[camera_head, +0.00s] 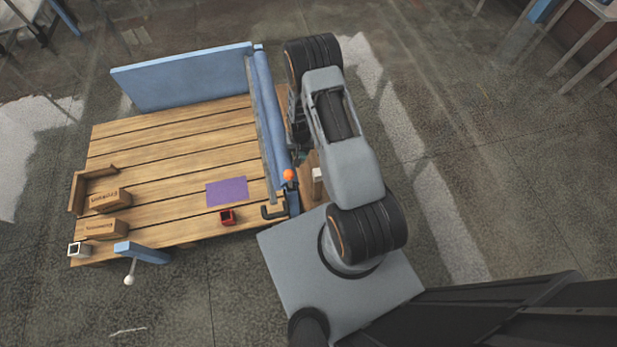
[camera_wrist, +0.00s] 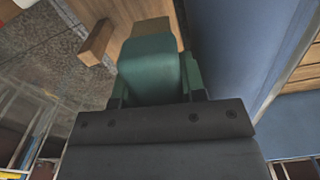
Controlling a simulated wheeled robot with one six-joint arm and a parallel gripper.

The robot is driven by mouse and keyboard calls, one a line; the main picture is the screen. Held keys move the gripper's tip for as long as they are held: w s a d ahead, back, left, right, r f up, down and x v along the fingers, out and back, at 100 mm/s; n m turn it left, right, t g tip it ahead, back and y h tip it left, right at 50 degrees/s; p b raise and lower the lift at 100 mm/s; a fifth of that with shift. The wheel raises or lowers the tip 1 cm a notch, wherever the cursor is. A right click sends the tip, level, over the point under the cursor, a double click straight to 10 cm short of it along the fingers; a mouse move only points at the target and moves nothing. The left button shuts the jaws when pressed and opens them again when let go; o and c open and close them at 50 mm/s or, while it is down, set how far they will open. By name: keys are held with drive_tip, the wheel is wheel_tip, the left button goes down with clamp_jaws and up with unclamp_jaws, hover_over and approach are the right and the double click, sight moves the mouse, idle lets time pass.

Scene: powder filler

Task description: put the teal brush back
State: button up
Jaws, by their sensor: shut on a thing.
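The teal brush (camera_wrist: 148,70) is in the wrist view, with a teal body and a tan end pointing away from me. My gripper (camera_wrist: 156,92) is shut on it, with a finger on either side. In the head view my arm hides most of the gripper, near the right edge of the wooden table (camera_head: 150,143), and I cannot make out the brush there. No place for the brush can be told for certain.
A blue rail (camera_head: 268,125) lines the table's right side; a blue panel (camera_head: 185,78) stands at its back. A purple sheet (camera_head: 227,191), a red holder (camera_head: 227,216) and wooden boxes (camera_head: 105,228) lie on top. A wooden block (camera_wrist: 96,43) shows beside the brush.

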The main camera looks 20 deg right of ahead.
sight(308, 170)
drive_tip(key=shift+w+d+f+m+b, duration=0.7)
drive_tip(key=shift+f+b, duration=1.9)
drive_tip(key=shift+f, duration=1.25)
drive_tip(key=shift+w+d+f+m+b, duration=0.25)
drive_tip(key=shift+w+d+f+b, duration=0.5)
drive_tip(key=shift+f+b, duration=2.45)
drive_tip(key=shift+w+d+f+m+b, duration=0.45)
drive_tip(key=shift+d+f+b, duration=1.05)
drive_tip(key=shift+f, duration=2.95)
drive_tip(key=shift+a+b, duration=0.5)
drive_tip(key=shift+f, duration=0.15)
drive_tip(key=o, duration=0.8)
